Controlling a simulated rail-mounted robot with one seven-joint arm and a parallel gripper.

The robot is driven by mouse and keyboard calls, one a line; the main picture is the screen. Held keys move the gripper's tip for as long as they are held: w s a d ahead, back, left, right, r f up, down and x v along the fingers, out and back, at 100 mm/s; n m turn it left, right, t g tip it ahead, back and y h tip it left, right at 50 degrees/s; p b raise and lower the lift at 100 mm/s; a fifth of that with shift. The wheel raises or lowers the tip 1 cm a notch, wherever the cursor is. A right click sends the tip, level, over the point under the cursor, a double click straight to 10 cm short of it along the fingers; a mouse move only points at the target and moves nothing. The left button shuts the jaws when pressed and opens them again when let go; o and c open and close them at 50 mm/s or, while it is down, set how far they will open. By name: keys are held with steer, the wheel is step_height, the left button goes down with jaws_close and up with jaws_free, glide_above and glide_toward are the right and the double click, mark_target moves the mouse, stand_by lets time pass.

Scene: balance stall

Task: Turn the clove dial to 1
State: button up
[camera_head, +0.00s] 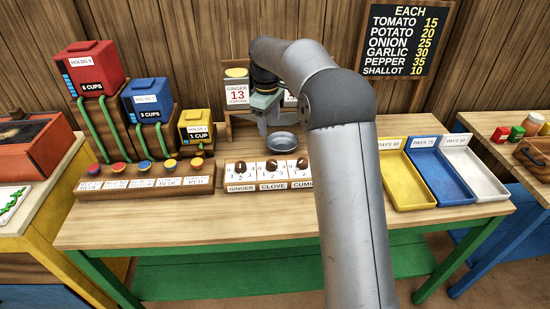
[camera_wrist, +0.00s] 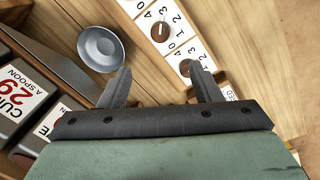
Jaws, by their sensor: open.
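The clove dial (camera_head: 271,166) is a round brown knob on a white numbered plate, the middle one of three on the wooden strip, above the CLOVE label (camera_head: 272,187). Its setting is too small to read. The ginger dial (camera_head: 241,167) is left of it, and another dial (camera_head: 302,164) labelled CUMI… is right of it. My gripper (camera_head: 262,130) is open and empty, above and behind the strip, apart from the knobs. In the wrist view its two fingers (camera_wrist: 162,88) are spread, with an upper knob (camera_wrist: 160,31) and a lower knob (camera_wrist: 185,68) beyond; I cannot tell which is clove.
A grey metal bowl (camera_head: 283,142) sits behind the dials. Spice cards (camera_head: 237,96) stand behind it. Red, blue and yellow dispensers (camera_head: 90,70) with coloured buttons are at left. Yellow, blue and white trays (camera_head: 405,185) are at right. My arm hides part of the table between.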

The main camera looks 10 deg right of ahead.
mark_target(272, 163)
steer(key=f+p, duration=0.1)
steer(key=f, duration=0.4)
steer(key=f+p, duration=0.1)
steer(key=f, duration=0.5)
steer(key=w+f, duration=0.1)
steer(key=f, duration=0.4)
steer(key=shift+d+f+p, duration=0.25)
steer(key=shift+d+p, duration=0.15)
steer(key=shift+c, duration=0.4)
steer(key=c, duration=0.9)
